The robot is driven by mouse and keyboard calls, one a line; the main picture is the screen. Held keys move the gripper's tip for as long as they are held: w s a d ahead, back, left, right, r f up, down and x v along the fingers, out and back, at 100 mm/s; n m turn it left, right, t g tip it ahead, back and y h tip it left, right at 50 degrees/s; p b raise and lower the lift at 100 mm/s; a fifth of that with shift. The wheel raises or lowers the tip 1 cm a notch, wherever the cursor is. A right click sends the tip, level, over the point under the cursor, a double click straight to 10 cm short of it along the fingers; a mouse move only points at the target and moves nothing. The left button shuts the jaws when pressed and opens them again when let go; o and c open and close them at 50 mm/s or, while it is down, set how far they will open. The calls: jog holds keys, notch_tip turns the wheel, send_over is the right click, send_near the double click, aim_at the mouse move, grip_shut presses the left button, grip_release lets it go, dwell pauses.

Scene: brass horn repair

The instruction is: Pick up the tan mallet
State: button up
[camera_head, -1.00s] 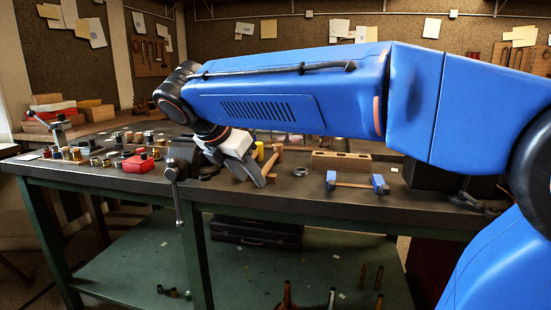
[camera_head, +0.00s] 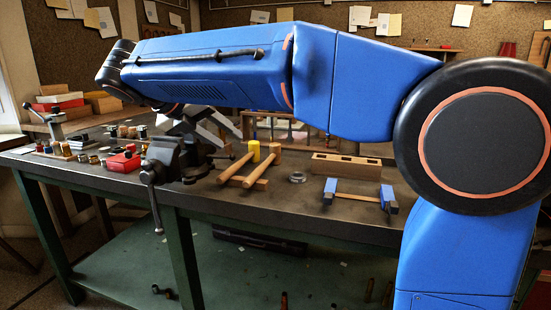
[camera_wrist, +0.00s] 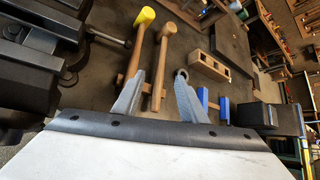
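The tan mallet (camera_head: 263,170) lies on the bench beside a yellow-headed mallet (camera_head: 238,168), both handles resting across a small wooden bar (camera_head: 261,184). In the wrist view the tan mallet's handle (camera_wrist: 160,68) shows between my two fingers, with its head near the top edge. The yellow-headed mallet (camera_wrist: 141,35) is just left of it there. My gripper (camera_wrist: 157,100) is open and empty, with its grey fingers spread. In the head view my gripper (camera_head: 207,126) is raised above the bench, behind and left of the mallets. No contact shows.
A dark vise (camera_head: 172,160) stands left of the mallets at the bench edge. To the right are a metal ring (camera_head: 297,177), a wooden block with holes (camera_head: 347,166) and a blue-ended clamp (camera_head: 358,191). A red box (camera_head: 124,161) and small parts lie far left.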

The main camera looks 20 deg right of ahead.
aim_at(264, 166)
jog(key=x, duration=1.1)
jog(key=shift+f, duration=0.1)
jog(key=shift+s+x, duration=0.1)
jog(key=shift+x, duration=1.25)
jog(key=shift+s+x, duration=0.15)
jog(key=shift+x, duration=1.2)
jog(key=shift+d, duration=0.15)
grip_shut()
